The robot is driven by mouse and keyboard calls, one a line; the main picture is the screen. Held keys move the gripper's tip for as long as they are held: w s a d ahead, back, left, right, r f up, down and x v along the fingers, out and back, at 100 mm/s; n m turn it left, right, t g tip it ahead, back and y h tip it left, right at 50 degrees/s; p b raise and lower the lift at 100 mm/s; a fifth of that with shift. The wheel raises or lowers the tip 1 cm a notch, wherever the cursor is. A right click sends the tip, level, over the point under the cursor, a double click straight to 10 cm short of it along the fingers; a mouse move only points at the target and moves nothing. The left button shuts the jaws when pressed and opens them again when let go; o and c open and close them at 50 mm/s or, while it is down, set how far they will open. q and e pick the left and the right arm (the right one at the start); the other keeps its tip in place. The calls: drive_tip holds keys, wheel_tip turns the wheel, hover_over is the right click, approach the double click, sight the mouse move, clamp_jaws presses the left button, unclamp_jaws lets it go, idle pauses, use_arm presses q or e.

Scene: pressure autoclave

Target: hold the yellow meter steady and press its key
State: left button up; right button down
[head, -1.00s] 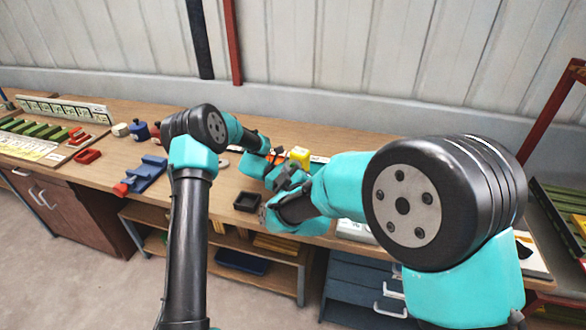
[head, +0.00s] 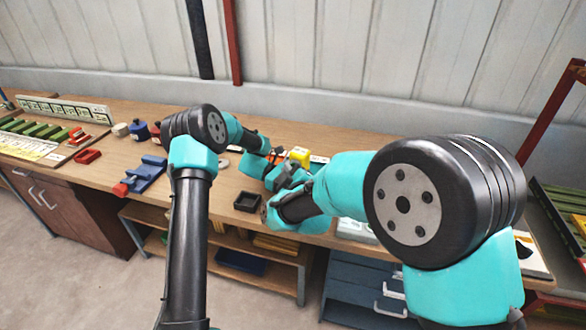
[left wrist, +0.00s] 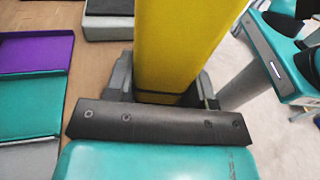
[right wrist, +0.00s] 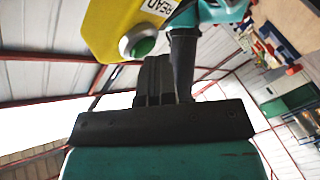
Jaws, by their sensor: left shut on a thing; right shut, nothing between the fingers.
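The yellow meter (head: 300,155) is partly hidden behind my arms at the middle of the bench in the head view. In the left wrist view my left gripper (left wrist: 164,88) is shut on the yellow meter (left wrist: 180,45), with a finger on either side of its body. In the right wrist view the meter (right wrist: 105,25) shows a READ label and a round green key (right wrist: 143,46) in a pale collar. My right gripper (right wrist: 168,65) is shut and empty. Its fingertips are close beside the key; I cannot tell whether they touch it.
A small black tray (head: 247,201) sits at the bench's front edge, left of my right forearm. A blue fixture with a red end (head: 143,175), a red tray (head: 88,156) and a blue jar (head: 139,130) stand farther left. Purple and teal trays (left wrist: 35,53) show in the left wrist view.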

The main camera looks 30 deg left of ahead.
drive_tip(key=shift+s, duration=0.85)
drive_tip(key=shift+s, duration=0.1)
drive_tip(key=shift+s, duration=2.4)
use_arm(q)
drive_tip(key=o, duration=0.8)
drive_tip(key=a, duration=0.8)
drive_tip(key=a+r, duration=0.1)
drive_tip(key=a, duration=0.3)
drive_tip(key=shift+r, duration=0.1)
